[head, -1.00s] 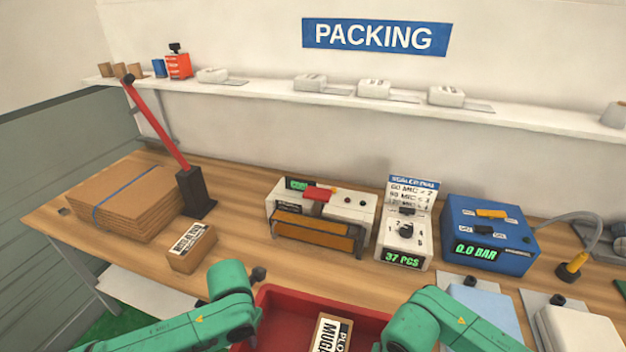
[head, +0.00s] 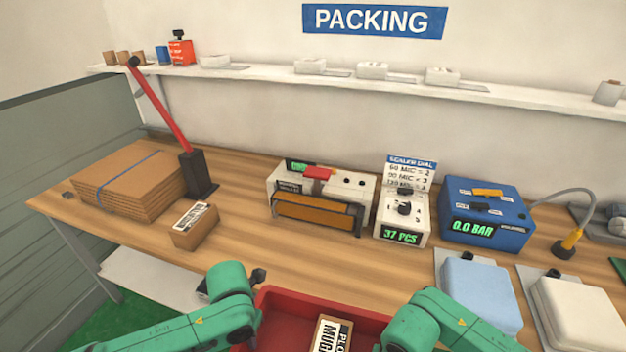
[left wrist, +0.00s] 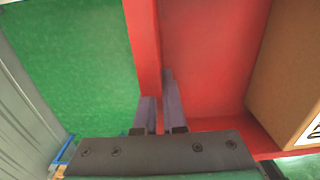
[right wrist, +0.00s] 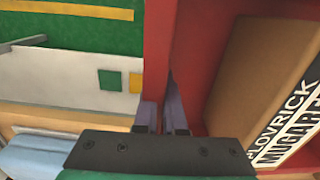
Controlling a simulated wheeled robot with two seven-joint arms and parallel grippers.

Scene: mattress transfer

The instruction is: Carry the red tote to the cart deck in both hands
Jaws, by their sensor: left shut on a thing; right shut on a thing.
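The red tote (head: 285,308) is at the bottom middle of the head view, in front of the bench, cut off by the frame edge. A brown labelled carton (head: 329,334) lies inside it. My left gripper (left wrist: 157,100) is shut on one tote wall, with a finger on each side of it. My right gripper (right wrist: 166,100) is shut on the opposite wall in the same way. In the head view my wrists stand at the tote's left and right sides and the fingertips are hidden. I cannot make out the cart deck.
The wooden bench (head: 130,232) runs behind the tote. It bears a carton stack (head: 130,180), a small carton (head: 195,228), a sealer (head: 318,200), a dial unit (head: 403,215) and a blue pressure box (head: 487,210). Green floor (left wrist: 70,60) shows beside the tote.

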